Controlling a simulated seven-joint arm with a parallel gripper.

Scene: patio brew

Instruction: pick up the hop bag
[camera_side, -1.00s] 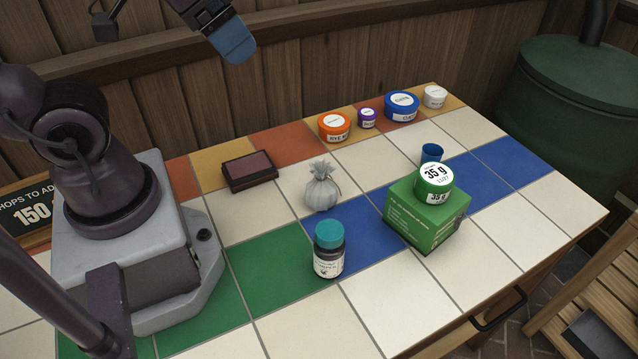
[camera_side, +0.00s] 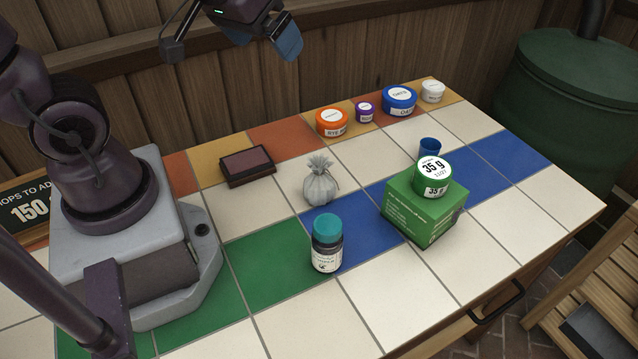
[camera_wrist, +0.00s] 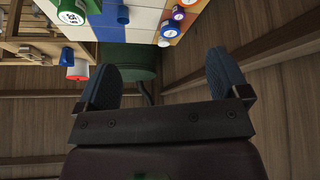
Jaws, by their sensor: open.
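The hop bag (camera_side: 320,184) is a small grey-white sack with a gathered top. It stands upright on the tiled table in the side view, between the dark stamp-pad-like box and the green box. The wrist view does not show it. My gripper (camera_side: 289,42) is high above the back of the table, near the wooden wall, well apart from the bag. In the wrist view my gripper (camera_wrist: 168,82) has its two blue fingers wide apart with nothing between them.
A teal-capped bottle (camera_side: 327,243) stands in front of the bag. A green box (camera_side: 425,213) carries a green 35 g tin (camera_side: 432,177). A small blue cup (camera_side: 429,148), a dark flat box (camera_side: 248,166) and several tubs, including an orange one (camera_side: 332,122), stand farther back.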

